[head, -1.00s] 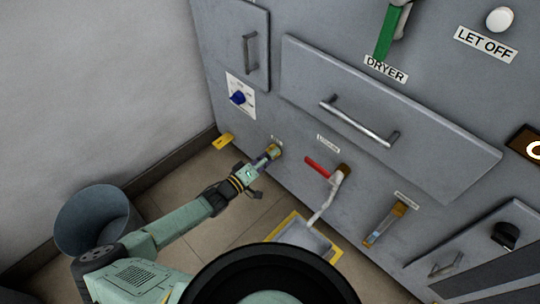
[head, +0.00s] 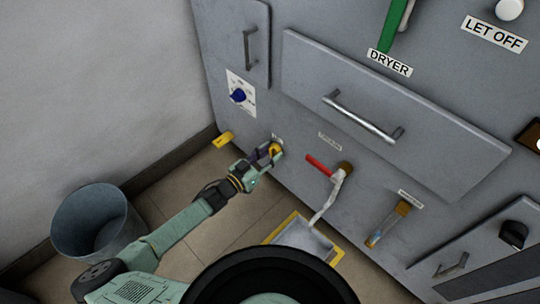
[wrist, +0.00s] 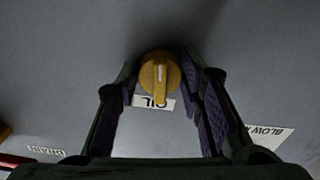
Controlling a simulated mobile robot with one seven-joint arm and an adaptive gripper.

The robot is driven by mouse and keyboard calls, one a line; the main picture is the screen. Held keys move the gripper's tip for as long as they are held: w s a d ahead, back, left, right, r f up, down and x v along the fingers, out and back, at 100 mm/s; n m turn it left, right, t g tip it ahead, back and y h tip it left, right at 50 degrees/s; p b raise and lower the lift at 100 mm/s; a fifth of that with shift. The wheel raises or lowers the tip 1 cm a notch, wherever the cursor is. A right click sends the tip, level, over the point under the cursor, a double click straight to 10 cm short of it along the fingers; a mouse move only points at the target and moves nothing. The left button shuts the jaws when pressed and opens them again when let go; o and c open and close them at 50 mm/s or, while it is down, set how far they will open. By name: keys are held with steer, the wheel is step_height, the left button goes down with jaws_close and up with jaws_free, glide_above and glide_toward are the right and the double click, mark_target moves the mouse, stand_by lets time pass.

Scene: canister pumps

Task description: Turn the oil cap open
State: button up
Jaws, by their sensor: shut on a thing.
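The oil cap is a round yellow knob (wrist: 160,77) with a raised, pale-marked ridge, on the grey panel above the OIL label (wrist: 153,102) in the wrist view. In the head view the cap (head: 276,149) is low on the panel, partly hidden by my fingers. My gripper (head: 268,155) reaches it from the lower left. In the wrist view my gripper's dark fingers (wrist: 163,75) stand on either side of the cap, shut on it. The ridge points roughly up and down in the wrist view.
A red-handled drain valve (head: 322,166) with a spout is right of the cap, above a yellow-edged floor tray (head: 300,238). A sight glass (head: 388,224) is farther right. A grey bucket (head: 95,222) stands on the floor at left.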

steer(key=m+b, duration=0.2)
steer(key=m, duration=0.2)
steer(key=shift+a+f, duration=0.1)
steer(key=shift+f, duration=0.1)
steer(key=shift+w+m+b, duration=0.1)
steer(key=shift+m+b, duration=1)
steer(key=shift+b, duration=0.15)
steer(key=shift+r+m+b, duration=0.1)
steer(key=shift+m+b, duration=0.3)
steer(key=shift+b, duration=0.1)
steer(key=shift+r, duration=0.1)
steer(key=o, duration=1.1)
steer(key=shift+o, duration=0.2)
